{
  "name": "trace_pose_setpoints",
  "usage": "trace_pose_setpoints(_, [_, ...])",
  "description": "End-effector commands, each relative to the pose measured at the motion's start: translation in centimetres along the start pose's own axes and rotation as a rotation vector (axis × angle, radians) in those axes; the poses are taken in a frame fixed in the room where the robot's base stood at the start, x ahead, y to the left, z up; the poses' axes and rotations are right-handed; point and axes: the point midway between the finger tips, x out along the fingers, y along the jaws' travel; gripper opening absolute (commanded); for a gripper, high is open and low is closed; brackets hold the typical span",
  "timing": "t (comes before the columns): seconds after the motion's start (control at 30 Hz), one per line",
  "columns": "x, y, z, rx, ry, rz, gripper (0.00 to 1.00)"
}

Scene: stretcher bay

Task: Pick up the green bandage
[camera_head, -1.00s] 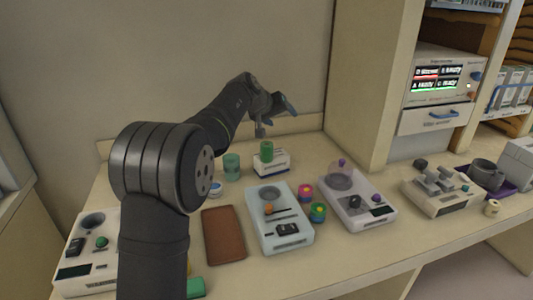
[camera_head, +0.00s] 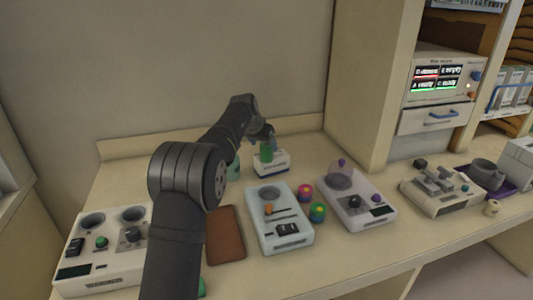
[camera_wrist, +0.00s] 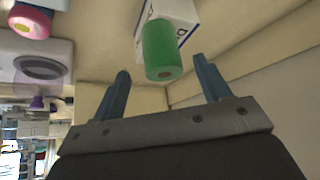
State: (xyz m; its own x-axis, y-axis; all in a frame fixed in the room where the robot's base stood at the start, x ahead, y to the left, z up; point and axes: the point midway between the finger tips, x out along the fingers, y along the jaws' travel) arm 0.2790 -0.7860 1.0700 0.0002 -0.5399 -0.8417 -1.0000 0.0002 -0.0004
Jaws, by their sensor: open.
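The green bandage (camera_wrist: 161,48) is a small roll standing on a white box with blue print (camera_wrist: 183,12). In the head view the bandage (camera_head: 266,152) shows on top of the box (camera_head: 271,169), near the back of the counter. My gripper (camera_wrist: 160,80) is open, with its two blue fingers apart. In the wrist view the bandage appears between and just beyond the fingertips, and nothing is held. In the head view the gripper (camera_head: 268,138) is small and partly hidden, close by the bandage.
A teal cup (camera_head: 234,168) stands left of the box, partly behind my arm. In front are a pale device (camera_head: 281,232), a brown pad (camera_head: 225,235), a pink roll (camera_head: 305,192) and a green roll (camera_head: 317,211). The wall is close behind.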

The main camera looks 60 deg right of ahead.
Motion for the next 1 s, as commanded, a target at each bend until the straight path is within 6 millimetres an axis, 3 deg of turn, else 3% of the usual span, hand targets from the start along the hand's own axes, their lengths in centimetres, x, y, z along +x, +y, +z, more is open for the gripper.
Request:
trace_pose_setpoints(0.23, [1.7, -0.1, 0.0, -0.001, -0.001, 0.0, 0.7])
trace_pose_setpoints(0.53, [5.5, -0.2, 0.1, 0.0, 0.0, 0.001, 0.7])
trace_pose_setpoints(0.83, [5.9, -0.2, 0.0, 0.0, 0.001, 0.0, 0.7])
trace_pose_setpoints(0.87, [5.9, -0.2, 0.0, 0.0, 0.001, 0.0, 0.68])
trace_pose_setpoints(1.0, [5.9, -0.2, 0.1, 0.0, 0.001, 0.0, 0.4])
